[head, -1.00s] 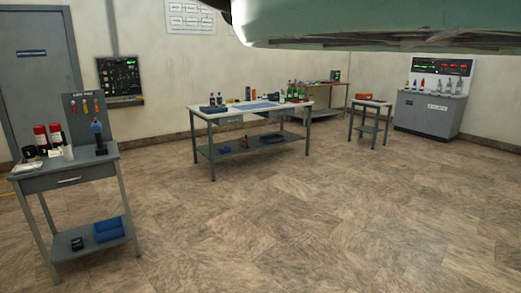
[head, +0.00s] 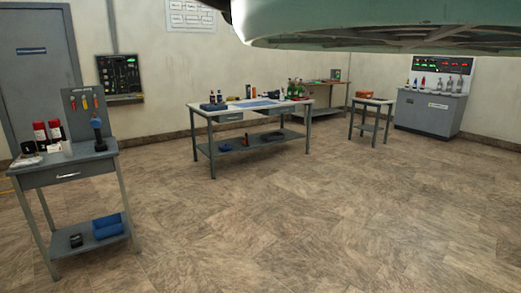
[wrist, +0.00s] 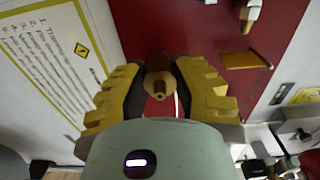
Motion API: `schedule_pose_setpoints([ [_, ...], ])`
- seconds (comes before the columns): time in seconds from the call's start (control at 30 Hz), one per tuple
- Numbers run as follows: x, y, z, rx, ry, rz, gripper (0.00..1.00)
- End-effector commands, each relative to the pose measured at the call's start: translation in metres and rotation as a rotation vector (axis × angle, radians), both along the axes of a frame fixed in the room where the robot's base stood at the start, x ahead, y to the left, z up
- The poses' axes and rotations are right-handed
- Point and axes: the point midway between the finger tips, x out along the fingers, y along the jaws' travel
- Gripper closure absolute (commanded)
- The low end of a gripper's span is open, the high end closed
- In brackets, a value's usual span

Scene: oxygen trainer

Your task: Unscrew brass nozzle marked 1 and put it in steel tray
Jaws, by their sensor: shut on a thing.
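My gripper (wrist: 160,78) shows in the wrist view, its yellow ridged fingers closed on a brass nozzle (wrist: 159,86) between them. The nozzle's tip points towards the camera, in front of a red panel (wrist: 212,30). The fingers hide its sides, and I cannot read a number on it. I cannot tell whether it is still threaded in. Another brass fitting (wrist: 250,13) shows at the top of the red panel. I cannot make out the steel tray in either view. My gripper is outside the head view.
A white instruction sheet (wrist: 50,60) is left of my gripper, and a brass-coloured plate (wrist: 245,60) is to its right. Cluttered fittings (wrist: 285,150) fill the lower right. In the head view, a workbench (head: 215,114), a side table (head: 75,172) and a console (head: 425,112) surround open floor.

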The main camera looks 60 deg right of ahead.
Motion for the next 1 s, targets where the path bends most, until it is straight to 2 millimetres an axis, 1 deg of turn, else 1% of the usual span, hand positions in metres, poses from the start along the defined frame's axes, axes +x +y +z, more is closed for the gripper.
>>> schedule_pose_setpoints([
  [0.03, -0.0018, 0.0021, -0.0056, -0.024, -0.055, 0.006, 1.00],
  [0.13, -0.0012, 0.0013, -0.0044, -0.055, -0.128, 0.004, 1.00],
  [0.3, -0.0007, 0.0006, -0.0019, -0.066, -0.148, 0.002, 1.00],
  [0.5, -0.0010, 0.0008, -0.0037, -0.071, -0.160, 0.003, 1.00],
  [0.63, -0.0017, 0.0015, -0.0078, -0.117, -0.271, 0.006, 1.00],
  [0.8, -0.0008, 0.0007, -0.0050, -0.171, -0.403, 0.003, 1.00],
  [1.0, -0.0008, 0.0005, -0.0024, -0.181, -0.424, 0.003, 1.00],
])
